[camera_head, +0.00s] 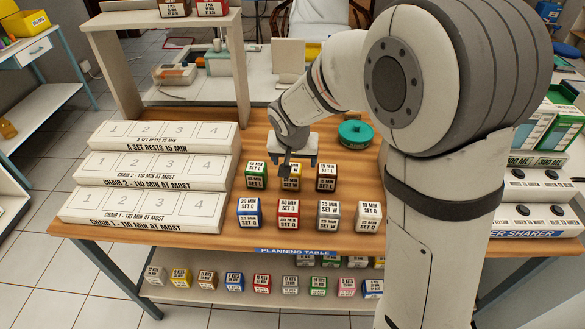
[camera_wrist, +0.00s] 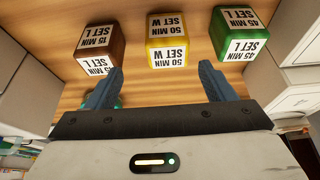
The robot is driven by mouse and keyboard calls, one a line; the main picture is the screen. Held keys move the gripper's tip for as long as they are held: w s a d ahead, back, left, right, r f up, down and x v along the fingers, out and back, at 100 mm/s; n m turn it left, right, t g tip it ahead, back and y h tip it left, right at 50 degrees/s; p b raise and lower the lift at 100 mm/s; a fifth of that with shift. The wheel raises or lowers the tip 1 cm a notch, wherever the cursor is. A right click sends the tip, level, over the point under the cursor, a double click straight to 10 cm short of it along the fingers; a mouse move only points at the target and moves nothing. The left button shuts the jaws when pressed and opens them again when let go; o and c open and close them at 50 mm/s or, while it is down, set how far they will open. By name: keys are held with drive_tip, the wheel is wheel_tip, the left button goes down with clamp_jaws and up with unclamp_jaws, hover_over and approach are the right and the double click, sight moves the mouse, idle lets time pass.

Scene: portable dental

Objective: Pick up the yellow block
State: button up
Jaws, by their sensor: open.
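The yellow block, labelled "50 MIN SET W", stands on the wooden table in the wrist view (camera_wrist: 168,42), between a brown block (camera_wrist: 101,50) on the left and a green block (camera_wrist: 239,36) on the right. In the head view the yellow block (camera_head: 291,185) is partly hidden behind my gripper (camera_head: 289,170). My gripper (camera_wrist: 161,70) is open in the wrist view, with its two blue fingertips apart and nothing between them. The yellow block lies beyond the fingertips, roughly centred between them.
Blue, red, grey and white blocks stand in the front row, including the red block (camera_head: 288,213). Another yellow block (camera_head: 181,277) is on the lower shelf. Stepped white racks (camera_head: 150,172) fill the table's left side. A green round container (camera_head: 355,133) sits behind.

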drive_tip(key=x, duration=0.5)
drive_tip(key=a+x, duration=0.1)
drive_tip(key=x, duration=0.2)
drive_tip(key=shift+w+f, duration=0.1)
drive_tip(key=shift+f, duration=0.3)
drive_tip(key=shift+c, duration=0.3)
drive_tip(key=c, duration=1)
